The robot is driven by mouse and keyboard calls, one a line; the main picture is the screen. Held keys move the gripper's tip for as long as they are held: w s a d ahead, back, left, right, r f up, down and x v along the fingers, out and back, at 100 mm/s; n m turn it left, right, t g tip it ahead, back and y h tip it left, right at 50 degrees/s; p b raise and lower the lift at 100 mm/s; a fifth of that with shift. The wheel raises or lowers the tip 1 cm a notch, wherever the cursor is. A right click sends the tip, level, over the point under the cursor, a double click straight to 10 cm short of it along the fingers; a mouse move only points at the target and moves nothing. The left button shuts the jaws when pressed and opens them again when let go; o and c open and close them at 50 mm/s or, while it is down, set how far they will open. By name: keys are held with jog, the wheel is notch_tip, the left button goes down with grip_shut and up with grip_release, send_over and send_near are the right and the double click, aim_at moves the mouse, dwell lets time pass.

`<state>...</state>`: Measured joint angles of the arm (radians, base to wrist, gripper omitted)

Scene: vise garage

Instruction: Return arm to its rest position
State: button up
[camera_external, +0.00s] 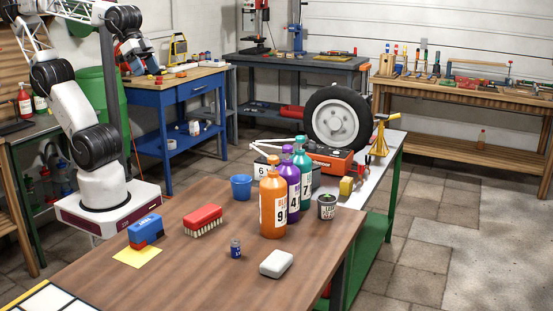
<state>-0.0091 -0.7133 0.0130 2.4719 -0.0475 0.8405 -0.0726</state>
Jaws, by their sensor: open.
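My white arm with black joints rises from its base at the left and bends over at the top left. My gripper (137,68) hangs pointing down from the wrist, in front of the blue workbench (182,97) in the picture. It is small and dark here, and is open with nothing visible in it. It is well above and behind the brown table (190,262).
A wheel (338,118) stands behind.

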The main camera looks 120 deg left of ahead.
notch_tip(320, 180, down, 10)
jog(key=s+m+g, duration=0.1)
jog(key=g, duration=0.2)
jog(key=shift+s, duration=0.2)
dwell(0.4)
